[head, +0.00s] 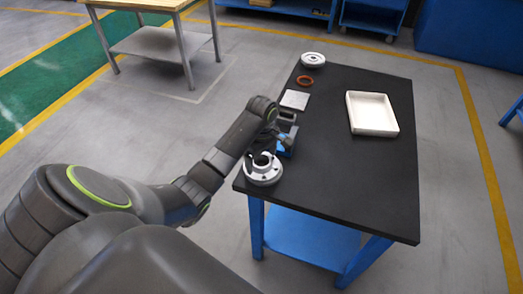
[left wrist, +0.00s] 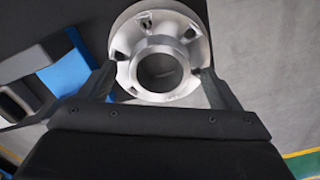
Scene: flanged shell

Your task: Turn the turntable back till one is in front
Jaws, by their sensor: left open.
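The silver-grey flanged shell (head: 263,172) is at the table's near left corner, flange and round bore facing up. In the left wrist view the shell (left wrist: 124,46) shows several openings around its flange and a raised collar around the bore. My left gripper (head: 264,157) is right above it, open, with one finger on either side of the shell in the left wrist view (left wrist: 157,76). I cannot tell whether the fingers touch it. No turntable can be made out separately under the shell. My right gripper is not in view.
A blue and grey fixture (head: 287,140) stands close behind the shell. Farther along the black table (head: 345,170) are a grey plate (head: 295,99), an orange ring (head: 305,80) and a pale disc (head: 313,60). A white tray (head: 372,130) lies at the right. The near right tabletop is clear.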

